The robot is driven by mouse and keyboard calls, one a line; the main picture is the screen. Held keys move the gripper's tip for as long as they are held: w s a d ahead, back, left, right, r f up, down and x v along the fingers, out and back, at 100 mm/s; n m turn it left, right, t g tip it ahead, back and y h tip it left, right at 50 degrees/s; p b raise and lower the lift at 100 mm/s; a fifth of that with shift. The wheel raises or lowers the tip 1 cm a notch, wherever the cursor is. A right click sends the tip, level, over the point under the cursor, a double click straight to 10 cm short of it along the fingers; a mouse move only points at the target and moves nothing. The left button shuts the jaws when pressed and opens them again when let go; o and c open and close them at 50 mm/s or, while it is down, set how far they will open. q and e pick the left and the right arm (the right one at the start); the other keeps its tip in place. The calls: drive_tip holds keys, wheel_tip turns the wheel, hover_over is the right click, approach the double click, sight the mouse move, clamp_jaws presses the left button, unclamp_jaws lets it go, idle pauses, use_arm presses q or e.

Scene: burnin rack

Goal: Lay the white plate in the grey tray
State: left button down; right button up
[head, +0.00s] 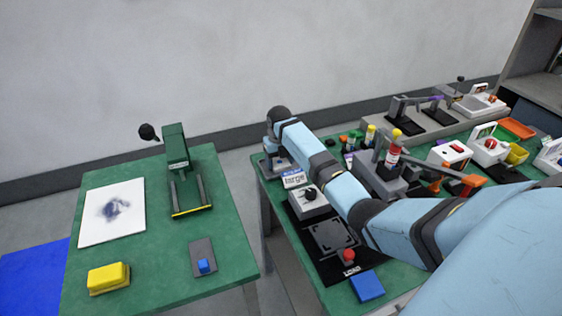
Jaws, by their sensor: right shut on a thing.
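My right arm reaches in from the lower right. Its gripper (274,155) points down at the far left corner of the right-hand green table. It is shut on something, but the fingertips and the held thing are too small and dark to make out. Grey parts (272,168) show just below the gripper; I cannot tell whether they are a tray. A flat white square (101,228) with a dark smudge lies on the left green table; I cannot tell whether it is the white plate. My left gripper is not in view.
A green press (176,153) stands on the left table (150,270), with a yellow block (108,278) and a blue button on a grey base (202,246) nearby. On the right table are a black LOAD pad (322,262), a blue block (366,287) and several devices. A gap separates the tables.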

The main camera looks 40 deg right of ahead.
drive_tip(key=shift+a+f, duration=0.1)
drive_tip(key=shift+f, duration=0.1)
drive_tip(key=o, duration=1)
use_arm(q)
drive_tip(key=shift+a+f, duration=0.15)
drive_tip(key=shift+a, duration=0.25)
use_arm(e)
drive_tip(key=shift+r, duration=0.1)
